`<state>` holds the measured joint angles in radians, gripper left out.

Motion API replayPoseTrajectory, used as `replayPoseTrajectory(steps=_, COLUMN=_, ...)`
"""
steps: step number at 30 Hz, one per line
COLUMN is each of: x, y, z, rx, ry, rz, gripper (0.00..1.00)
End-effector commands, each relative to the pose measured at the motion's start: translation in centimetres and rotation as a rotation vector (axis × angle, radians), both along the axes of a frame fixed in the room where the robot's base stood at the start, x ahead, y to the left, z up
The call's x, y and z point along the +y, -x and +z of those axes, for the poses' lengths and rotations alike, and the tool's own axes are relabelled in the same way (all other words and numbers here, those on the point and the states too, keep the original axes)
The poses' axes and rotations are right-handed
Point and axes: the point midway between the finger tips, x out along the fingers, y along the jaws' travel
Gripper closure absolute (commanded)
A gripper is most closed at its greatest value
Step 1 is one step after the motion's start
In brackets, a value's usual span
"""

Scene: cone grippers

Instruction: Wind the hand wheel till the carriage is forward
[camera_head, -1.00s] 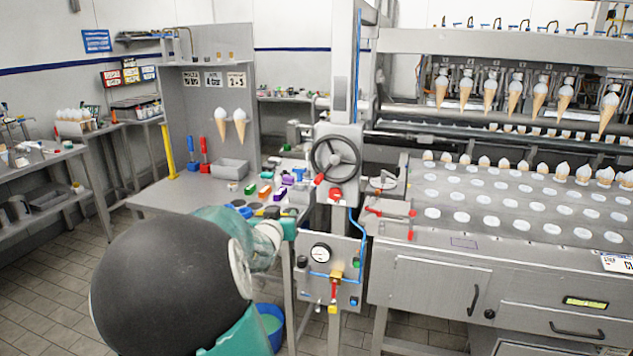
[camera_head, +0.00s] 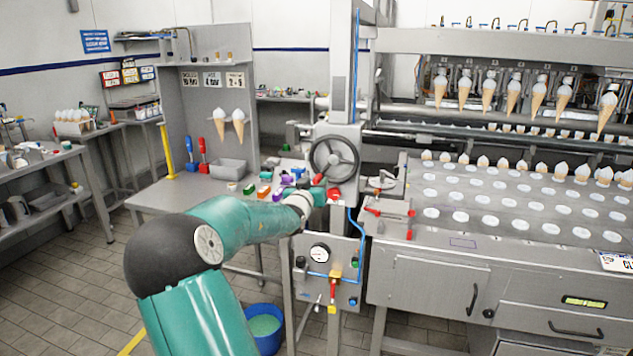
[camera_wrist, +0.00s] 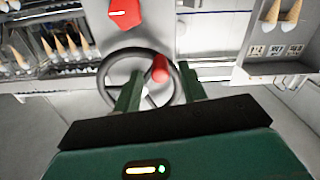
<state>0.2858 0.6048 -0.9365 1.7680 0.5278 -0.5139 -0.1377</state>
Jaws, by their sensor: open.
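The dark hand wheel (camera_head: 334,160) stands upright on the front of the grey machine column, with a red handle (camera_head: 318,180) at its lower left. The wheel rim also shows in the wrist view (camera_wrist: 104,76). My gripper (camera_head: 317,195) is at the lower left of the wheel, small and partly hidden by its own wrist. In the wrist view my gripper (camera_wrist: 160,88) is open, its two green fingers apart on either side of the red handle (camera_wrist: 160,69). Contact cannot be told. A row of hanging cones (camera_head: 514,92) is at the right; which part is the carriage is unclear.
A red lever (camera_head: 333,193) sits just below the wheel. A gauge (camera_head: 320,254) and pipes are on the panel underneath. A workbench (camera_head: 190,197) with small coloured parts is at left. A blue bucket (camera_head: 263,327) stands on the floor below my arm.

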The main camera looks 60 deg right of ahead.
Motion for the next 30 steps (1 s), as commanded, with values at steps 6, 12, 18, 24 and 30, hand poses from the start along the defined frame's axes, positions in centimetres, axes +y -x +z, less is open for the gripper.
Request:
replayPoseTrajectory(steps=6, x=-2.3, y=-0.4, z=0.0, rx=-0.001, ry=0.001, rz=-0.001, gripper=0.58)
replayPoseTrajectory(steps=12, x=-2.5, y=-0.4, z=0.0, rx=-0.001, ry=0.000, rz=0.000, gripper=0.58)
replayPoseTrajectory(steps=18, x=-2.5, y=-0.4, z=0.0, rx=-0.001, ry=0.000, rz=0.000, gripper=0.78)
replayPoseTrajectory(steps=24, x=-2.5, y=-0.4, z=0.0, rx=-0.001, ry=0.000, rz=0.000, gripper=1.00)
replayPoseTrajectory(steps=30, x=-2.6, y=-0.4, z=0.1, rx=-0.005, ry=-0.001, rz=0.000, gripper=1.00)
